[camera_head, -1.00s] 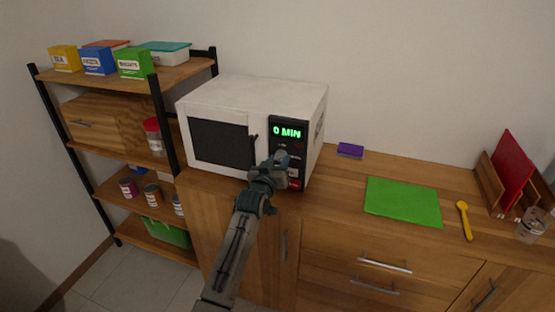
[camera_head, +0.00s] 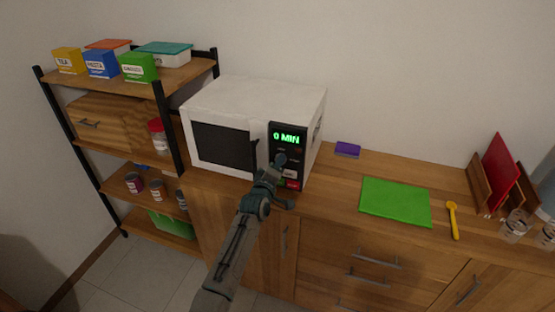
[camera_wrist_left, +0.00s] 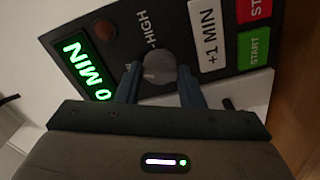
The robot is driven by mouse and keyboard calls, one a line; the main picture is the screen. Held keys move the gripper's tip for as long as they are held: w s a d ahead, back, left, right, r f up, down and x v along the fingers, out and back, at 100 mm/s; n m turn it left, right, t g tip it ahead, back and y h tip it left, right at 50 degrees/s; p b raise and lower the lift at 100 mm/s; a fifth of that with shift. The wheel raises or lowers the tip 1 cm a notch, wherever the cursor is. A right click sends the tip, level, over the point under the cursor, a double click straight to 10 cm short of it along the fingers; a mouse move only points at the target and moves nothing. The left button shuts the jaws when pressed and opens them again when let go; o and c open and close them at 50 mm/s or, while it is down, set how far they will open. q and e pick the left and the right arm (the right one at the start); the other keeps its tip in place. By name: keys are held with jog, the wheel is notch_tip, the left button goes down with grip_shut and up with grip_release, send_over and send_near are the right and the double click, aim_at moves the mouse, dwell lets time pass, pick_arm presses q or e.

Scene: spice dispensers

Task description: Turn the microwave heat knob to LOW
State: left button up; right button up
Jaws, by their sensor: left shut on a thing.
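The white microwave (camera_head: 222,143) stands on the wooden counter, with a black control panel and a green display (camera_head: 286,139) reading 0 MIN. My left gripper (camera_head: 281,160) is at the panel below the display. In the left wrist view, its two blue-grey fingers are on either side of the round grey heat knob (camera_wrist_left: 158,68), shut on it. The word HIGH (camera_wrist_left: 146,30) shows beside the knob. Another label is mostly hidden by a finger, and I cannot tell where the knob points. My right gripper is not in view.
The +1 MIN button (camera_wrist_left: 209,35) and the green START button (camera_wrist_left: 254,47) lie beside the knob, with a red button (camera_wrist_left: 254,9) at the edge. A shelf rack stands left of the counter. A green mat (camera_head: 395,202) and a purple box (camera_head: 347,149) lie to the right.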

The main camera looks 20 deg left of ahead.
pick_arm(q)
jog(key=shift+n+p, duration=1.15)
jog(key=shift+n, duration=1.15)
jog(key=o, duration=1)
jog(key=s+p, duration=0.1)
jog(key=s, duration=0.4)
jog(key=s+p, duration=0.1)
jog(key=s, duration=0.4)
jog(key=shift+s+a, duration=0.2)
jog(key=shift+s, duration=0.15)
